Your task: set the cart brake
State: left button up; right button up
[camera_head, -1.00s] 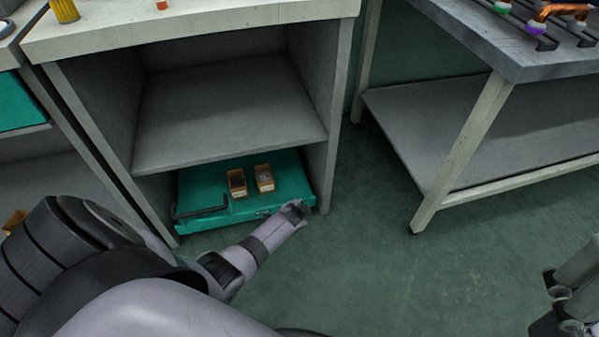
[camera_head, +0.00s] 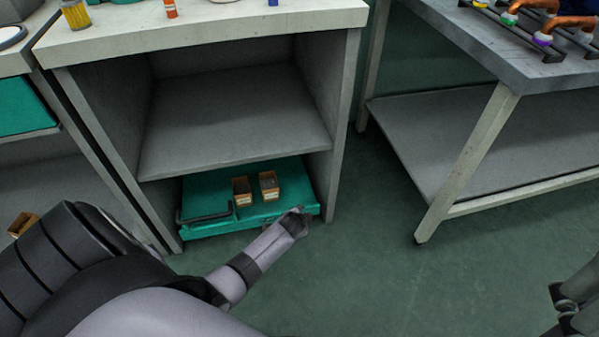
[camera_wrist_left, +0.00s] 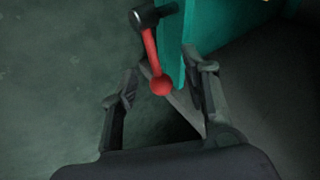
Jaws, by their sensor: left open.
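The teal cart (camera_head: 210,186) is in the lowest bay of the bench, with a dark handle (camera_head: 205,217) at its front left. In the left wrist view the cart's edge (camera_wrist_left: 205,25) is at the top. A red brake lever (camera_wrist_left: 151,50) with a ball end hangs from a dark pivot beside this edge. My left gripper (camera_head: 298,222) is at the cart's front right corner. In the wrist view it (camera_wrist_left: 162,88) is open, with the ball end showing between its fingers; contact cannot be told. My right gripper (camera_head: 562,306) is partly visible at the lower right edge.
Two small boxes (camera_head: 242,191) (camera_head: 268,186) of dark parts sit on the cart. The bench's side panel (camera_head: 340,120) stands just right of it. A metal table (camera_head: 450,190) with a low shelf is at right. The green floor (camera_head: 390,270) between is clear.

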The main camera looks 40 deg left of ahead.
pick_arm(q)
jog(key=shift+v, duration=2.15)
jog(key=shift+d, duration=0.1)
